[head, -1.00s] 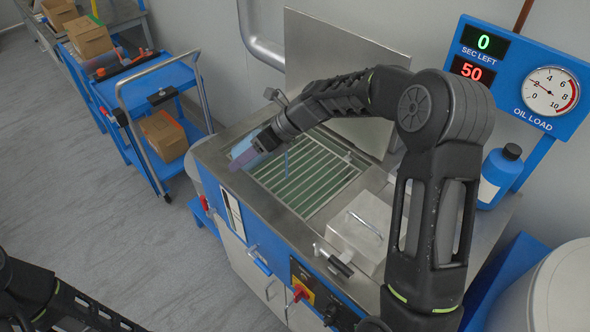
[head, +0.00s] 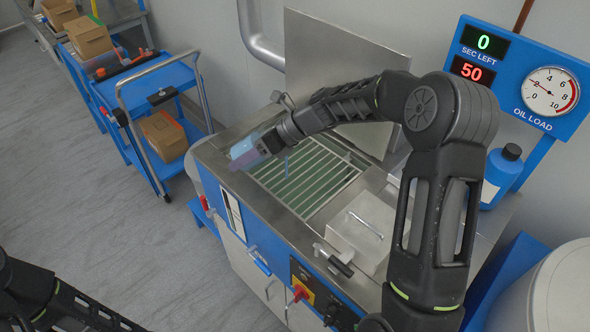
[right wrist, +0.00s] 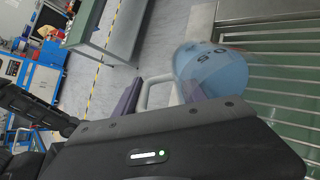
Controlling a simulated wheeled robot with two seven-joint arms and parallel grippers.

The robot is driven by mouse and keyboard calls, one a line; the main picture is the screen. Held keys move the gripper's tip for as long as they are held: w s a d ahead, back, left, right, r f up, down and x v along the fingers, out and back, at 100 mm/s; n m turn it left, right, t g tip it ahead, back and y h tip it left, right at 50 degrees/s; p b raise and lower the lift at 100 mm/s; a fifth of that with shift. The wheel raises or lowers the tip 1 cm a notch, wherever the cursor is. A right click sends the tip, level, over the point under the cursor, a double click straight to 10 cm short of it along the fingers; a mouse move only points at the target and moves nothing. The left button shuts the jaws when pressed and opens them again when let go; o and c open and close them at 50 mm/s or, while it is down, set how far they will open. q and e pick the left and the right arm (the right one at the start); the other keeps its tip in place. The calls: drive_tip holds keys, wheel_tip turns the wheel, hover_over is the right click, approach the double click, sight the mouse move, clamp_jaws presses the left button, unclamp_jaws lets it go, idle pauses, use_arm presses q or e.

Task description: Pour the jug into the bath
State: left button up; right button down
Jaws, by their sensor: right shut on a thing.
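The bath (head: 308,178) is an open metal tank with green liquid under a slatted grate, set in a steel bench. Its lid (head: 338,75) stands raised behind it. My right gripper (head: 257,153) is over the bath's left side, shut on the handle of the jug. The jug (head: 243,148) is translucent blue and mostly hidden by the gripper. In the right wrist view the jug (right wrist: 208,68) shows its markings, with its pale handle between the fingers; it looks tilted. I cannot tell whether liquid is leaving it. My left arm shows at the bottom left; its fingertips are out of frame.
A steel box-like cover (head: 362,228) with a handle sits on the bench near the bath. A blue bottle (head: 502,176) stands at the right. The panel (head: 515,75) reads 0 seconds left and 50. A blue cart (head: 160,80) with boxes stands at the left.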

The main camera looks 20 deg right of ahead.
sight(263, 158)
drive_tip(key=shift+d+t+y, duration=0.15)
drive_tip(key=shift+t+y, duration=0.15)
drive_tip(key=shift+y, duration=0.3)
idle(0.8)
drive_tip(key=shift+y+b, duration=0.4)
drive_tip(key=shift+b, duration=0.5)
drive_tip(key=shift+s+d+b, duration=0.1)
drive_tip(key=shift+b, duration=0.25)
drive_tip(key=shift+s+d+t+y+b, duration=0.2)
drive_tip(key=shift+t+y+b, duration=0.45)
drive_tip(key=shift+b, duration=1.45)
drive_tip(key=shift+s+d+f+t+y+b, duration=0.1)
drive_tip(key=shift+s+d+t+y+b, duration=0.05)
drive_tip(key=shift+d+y+b, duration=0.3)
drive_tip(key=shift+s+d+f+t+y+b, duration=0.1)
drive_tip(key=shift+s+d+y+b, duration=0.05)
drive_tip(key=shift+d+y+b, duration=0.3)
drive_tip(key=shift+s+d+f+t+y+b, duration=0.1)
drive_tip(key=shift+s+d+t+y+b, duration=0.15)
drive_tip(key=shift+d+y+b, duration=0.4)
idle(1.0)
drive_tip(key=shift+r+y, duration=0.2)
drive_tip(key=shift+y, duration=0.2)
